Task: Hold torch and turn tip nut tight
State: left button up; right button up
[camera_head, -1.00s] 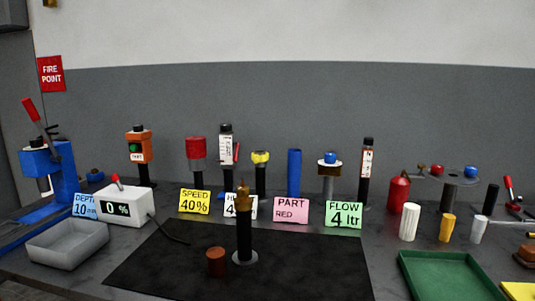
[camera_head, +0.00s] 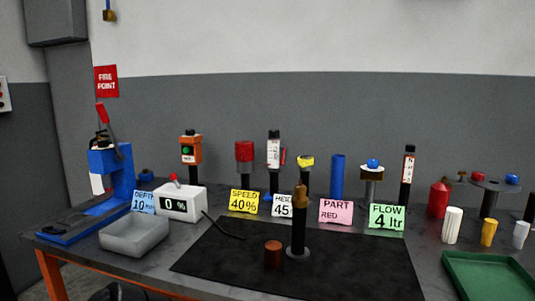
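The torch (camera_head: 298,232) stands upright on the black mat (camera_head: 345,266), a black body on a round grey foot. Its brass-coloured tip (camera_head: 300,199) points up; the tip nut cannot be told apart clearly at this size. A short brown cylinder (camera_head: 273,254) stands on the mat to the left of the torch, apart from it. Neither of my grippers shows in the head view.
A grey tray (camera_head: 134,236) and white display box (camera_head: 181,203) stand to the left, with a blue press (camera_head: 112,174) behind. Cards and posts line the back. A green tray (camera_head: 490,275) lies at the right. The mat's front is clear.

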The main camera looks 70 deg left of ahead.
aim_at(301, 192)
jog(key=k, duration=0.4)
jog(key=u, duration=1.35)
